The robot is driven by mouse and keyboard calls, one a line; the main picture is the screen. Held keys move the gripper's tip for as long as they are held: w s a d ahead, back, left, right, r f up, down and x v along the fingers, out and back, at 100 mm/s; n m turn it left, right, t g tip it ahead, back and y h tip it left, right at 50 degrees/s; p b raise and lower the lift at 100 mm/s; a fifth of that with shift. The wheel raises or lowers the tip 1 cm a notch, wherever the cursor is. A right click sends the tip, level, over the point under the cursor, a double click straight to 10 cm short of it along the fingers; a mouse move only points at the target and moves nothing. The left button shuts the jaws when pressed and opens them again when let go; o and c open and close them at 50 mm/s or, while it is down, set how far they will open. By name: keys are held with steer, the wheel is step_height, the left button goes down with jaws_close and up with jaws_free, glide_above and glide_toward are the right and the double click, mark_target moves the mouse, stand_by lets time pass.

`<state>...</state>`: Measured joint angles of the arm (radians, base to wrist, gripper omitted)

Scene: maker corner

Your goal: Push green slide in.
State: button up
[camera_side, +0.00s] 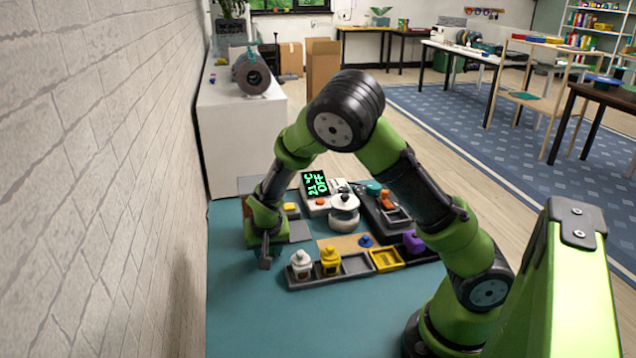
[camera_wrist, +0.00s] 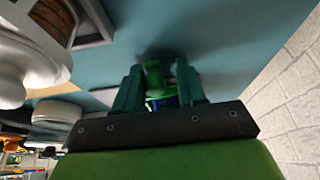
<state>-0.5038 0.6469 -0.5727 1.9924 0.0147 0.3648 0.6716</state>
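In the wrist view a small green upright piece (camera_wrist: 153,76), which looks like the green slide's handle, stands between the fingers of my gripper (camera_wrist: 158,88). The fingers are apart, and a gap shows on the piece's right side. Contact on its left side is unclear. Some blue and bright green shows below it. In the side view my gripper (camera_side: 265,262) points down low over the teal table, left of the bottle tray. The green slide cannot be made out there; my gripper and arm may hide it.
A dark tray (camera_side: 357,264) holds a white bottle (camera_side: 301,265) and a yellow bottle (camera_side: 330,261) right of my gripper. A brick wall (camera_side: 100,180) runs along the left. The teal table's front (camera_side: 300,325) is clear.

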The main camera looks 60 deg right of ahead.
steer(key=shift+w+a, duration=0.15)
steer(key=shift+s+d, duration=0.25)
stand_by(0.6)
steer(key=shift+r, duration=3.5)
